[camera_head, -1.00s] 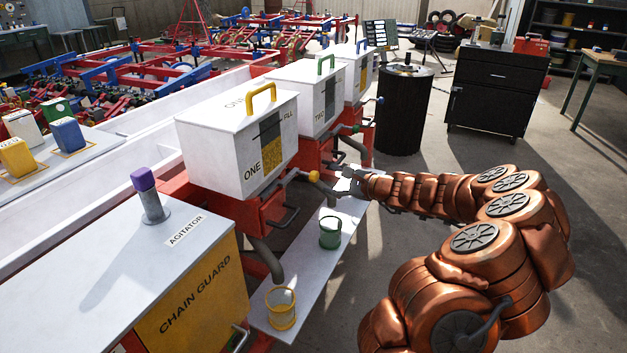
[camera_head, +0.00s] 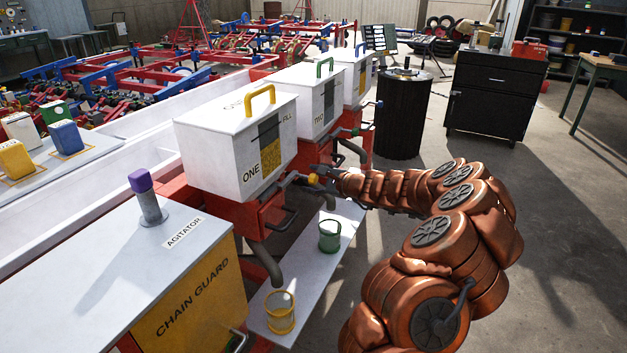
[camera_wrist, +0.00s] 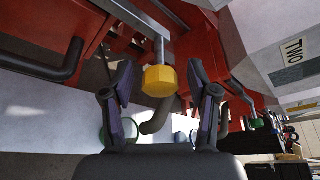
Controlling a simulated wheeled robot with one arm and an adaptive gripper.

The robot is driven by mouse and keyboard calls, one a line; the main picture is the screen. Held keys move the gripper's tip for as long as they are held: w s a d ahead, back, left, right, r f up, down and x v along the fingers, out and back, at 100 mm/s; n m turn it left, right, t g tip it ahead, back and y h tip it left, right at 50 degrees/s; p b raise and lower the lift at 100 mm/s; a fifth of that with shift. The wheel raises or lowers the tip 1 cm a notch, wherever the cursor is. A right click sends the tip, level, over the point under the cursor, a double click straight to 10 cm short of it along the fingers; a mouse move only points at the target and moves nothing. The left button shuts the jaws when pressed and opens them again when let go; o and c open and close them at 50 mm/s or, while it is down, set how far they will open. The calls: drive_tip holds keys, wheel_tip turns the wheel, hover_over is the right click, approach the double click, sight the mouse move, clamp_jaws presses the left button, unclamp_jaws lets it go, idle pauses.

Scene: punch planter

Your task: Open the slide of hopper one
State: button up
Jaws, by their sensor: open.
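Hopper one (camera_head: 215,150) is a white box with a yellow top handle, on a red frame. Its slide shows as a yellow knob (camera_head: 313,179) on a grey rod below the box. The knob (camera_wrist: 160,81) also shows in the wrist view, large and central. My gripper (camera_head: 319,181) is at the knob, coming from the right. In the wrist view my gripper (camera_wrist: 159,68) is open, with one dark finger on each side of the knob. Gaps show between knob and fingers; I cannot tell the exact depth between them.
Hopper two (camera_head: 312,105) stands behind hopper one. A grey hose (camera_head: 265,262) hangs below hopper one. A green cup (camera_head: 330,235) and a yellow cup (camera_head: 280,312) stand on the white shelf (camera_head: 310,270) below.

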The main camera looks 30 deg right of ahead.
drive_tip(key=shift+c, duration=0.4)
clamp_jaws()
